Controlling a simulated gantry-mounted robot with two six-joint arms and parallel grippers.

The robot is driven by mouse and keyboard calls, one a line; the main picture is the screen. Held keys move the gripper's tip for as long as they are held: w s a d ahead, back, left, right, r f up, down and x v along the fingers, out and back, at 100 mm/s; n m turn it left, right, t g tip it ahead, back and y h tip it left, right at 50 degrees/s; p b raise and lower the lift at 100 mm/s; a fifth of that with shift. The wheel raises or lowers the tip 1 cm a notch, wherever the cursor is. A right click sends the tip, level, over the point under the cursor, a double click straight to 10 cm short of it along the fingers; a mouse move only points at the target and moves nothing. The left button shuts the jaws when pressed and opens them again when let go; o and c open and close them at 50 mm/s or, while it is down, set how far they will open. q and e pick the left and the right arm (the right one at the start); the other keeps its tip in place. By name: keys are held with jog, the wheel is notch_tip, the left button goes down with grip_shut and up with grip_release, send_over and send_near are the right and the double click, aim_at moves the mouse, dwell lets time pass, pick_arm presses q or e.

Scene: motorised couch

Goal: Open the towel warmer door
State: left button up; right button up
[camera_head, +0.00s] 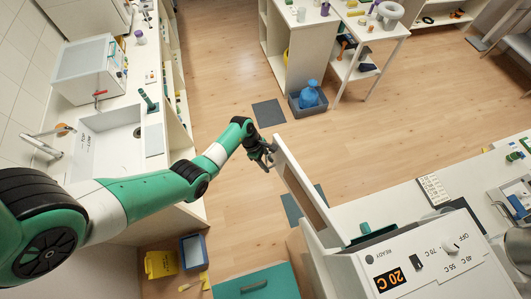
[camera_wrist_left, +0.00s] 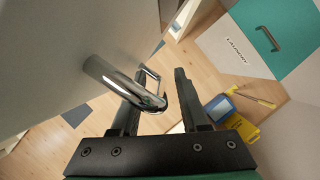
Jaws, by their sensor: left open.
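The towel warmer (camera_head: 430,262) is a white box at the lower right of the head view, with a dial and an orange display reading 20 C. Its white door (camera_head: 299,183) stands swung out from the front, ajar. My left gripper (camera_head: 268,157) is at the door's outer face near its free end. In the left wrist view, the chrome bar handle (camera_wrist_left: 112,80) on the door (camera_wrist_left: 70,50) overlaps the left finger of my open gripper (camera_wrist_left: 162,82). I cannot tell whether they touch. My right gripper is not in view.
A counter with a sink (camera_head: 110,135) runs along the left. The wood floor (camera_head: 225,75) beyond the door is mostly clear, with dark mats (camera_head: 268,113).

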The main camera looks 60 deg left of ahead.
pick_arm(q)
jog(key=p+v, duration=0.2)
jog(key=v, duration=0.9)
jog(key=shift+a+r, duration=0.15)
jog(key=shift+r, duration=0.05)
